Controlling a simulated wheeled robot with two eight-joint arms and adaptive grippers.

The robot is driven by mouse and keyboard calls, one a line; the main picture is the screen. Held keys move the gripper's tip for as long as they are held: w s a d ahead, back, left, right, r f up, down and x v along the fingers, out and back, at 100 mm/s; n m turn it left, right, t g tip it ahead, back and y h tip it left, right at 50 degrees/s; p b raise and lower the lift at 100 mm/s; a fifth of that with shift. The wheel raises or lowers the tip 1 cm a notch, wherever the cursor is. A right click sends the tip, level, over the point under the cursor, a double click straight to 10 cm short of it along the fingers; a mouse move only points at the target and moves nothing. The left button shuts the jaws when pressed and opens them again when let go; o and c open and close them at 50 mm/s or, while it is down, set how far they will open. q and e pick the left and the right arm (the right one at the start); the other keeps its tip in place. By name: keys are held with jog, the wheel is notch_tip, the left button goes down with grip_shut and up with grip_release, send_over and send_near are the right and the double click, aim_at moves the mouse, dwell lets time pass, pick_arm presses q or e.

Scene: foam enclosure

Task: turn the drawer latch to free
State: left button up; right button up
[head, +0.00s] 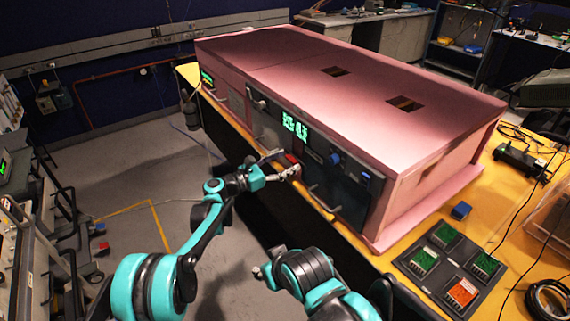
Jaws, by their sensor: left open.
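The pink foam enclosure (330,75) stands on the yellow bench, with a dark front panel carrying drawers and bar handles. A small red part (292,158) on this front, possibly the drawer latch, sits right at my left gripper; its turn position is too small to tell. My left gripper (290,172) is open, its fingers close to the front just below the red part. I cannot tell whether they touch it. A bar handle (323,201) is on the drawer to the right. My right arm is low in the middle, and its gripper does not show.
Blue knobs (335,158) and a green-lit display (295,126) are on the front. A dark tray (408,262) with green and orange blocks and a blue block (461,211) lie on the yellow bench (505,190) at right.

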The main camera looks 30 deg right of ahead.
pick_arm(q)
jog(key=c, duration=1.2)
jog(key=shift+o, duration=0.2)
jog(key=m, duration=0.8)
jog(key=shift+s+m, duration=0.1)
jog(key=shift+m, duration=0.2)
jog(key=m, duration=0.4)
jog(key=shift+m, duration=0.3)
jog(key=m, duration=0.4)
jog(key=shift+f+m, duration=0.15)
jog(key=shift+m, duration=0.15)
jog(key=shift+s, duration=0.1)
